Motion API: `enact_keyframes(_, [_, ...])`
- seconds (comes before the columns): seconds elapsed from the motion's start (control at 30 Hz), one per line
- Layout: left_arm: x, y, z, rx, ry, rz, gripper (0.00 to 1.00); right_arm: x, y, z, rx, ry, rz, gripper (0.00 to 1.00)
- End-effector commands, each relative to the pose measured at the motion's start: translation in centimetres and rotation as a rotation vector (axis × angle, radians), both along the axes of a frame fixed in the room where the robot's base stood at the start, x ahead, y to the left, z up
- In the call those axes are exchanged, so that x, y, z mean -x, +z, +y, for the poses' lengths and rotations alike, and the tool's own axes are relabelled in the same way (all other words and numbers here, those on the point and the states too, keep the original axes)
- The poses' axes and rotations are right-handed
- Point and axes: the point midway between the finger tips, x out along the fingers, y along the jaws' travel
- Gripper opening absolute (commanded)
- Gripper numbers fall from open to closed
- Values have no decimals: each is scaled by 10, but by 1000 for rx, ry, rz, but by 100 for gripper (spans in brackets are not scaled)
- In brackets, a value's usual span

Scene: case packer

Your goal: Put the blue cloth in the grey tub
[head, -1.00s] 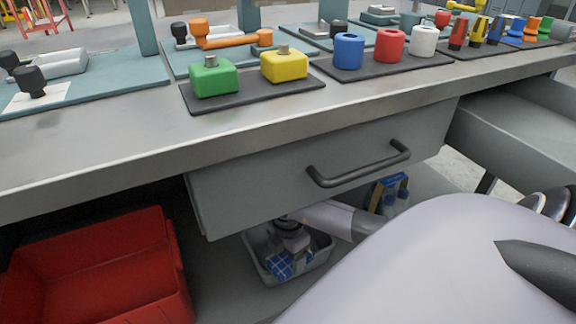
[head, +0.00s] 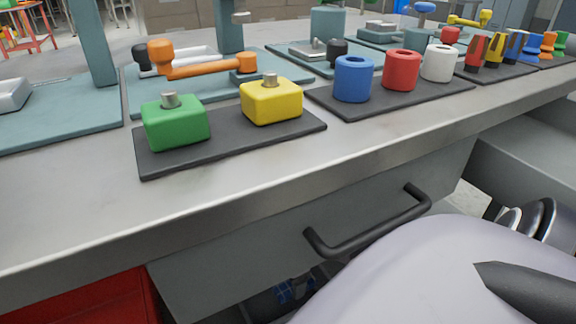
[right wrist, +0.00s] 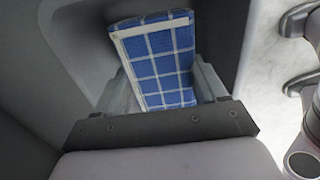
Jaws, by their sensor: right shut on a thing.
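The blue cloth (right wrist: 160,62), checked with white lines and folded, sits between the fingers of my right gripper (right wrist: 162,84), which is shut on it. In the right wrist view, grey walls of the tub (right wrist: 72,55) rise around the cloth and fingers. I cannot tell whether the cloth touches the bottom. In the head view only a small patch of the cloth (head: 287,290) shows below the drawer; the drawer and my arm hide most of the tub and gripper. My left gripper is out of view.
A grey drawer (head: 270,260) with a dark bar handle (head: 370,232) hangs above the cloth. The bench top (head: 90,215) carries green and yellow blocks and colored cylinders on dark mats.

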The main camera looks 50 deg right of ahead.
Motion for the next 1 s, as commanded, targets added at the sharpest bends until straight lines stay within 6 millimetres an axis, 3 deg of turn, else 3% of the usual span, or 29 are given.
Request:
enact_keyframes(0.03, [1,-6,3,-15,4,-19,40,0,-14,0,-1,0,1,43])
enact_keyframes(0.43, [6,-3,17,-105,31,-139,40,0,-58,0,-1,1,0,43])
enact_keyframes(0.9, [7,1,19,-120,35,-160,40,0,-65,0,0,2,0,43])
enact_keyframes(0.93, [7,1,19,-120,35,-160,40,0,-64,0,0,2,-1,81])
enact_keyframes(1.0, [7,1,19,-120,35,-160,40,0,-64,0,0,2,-1,97])
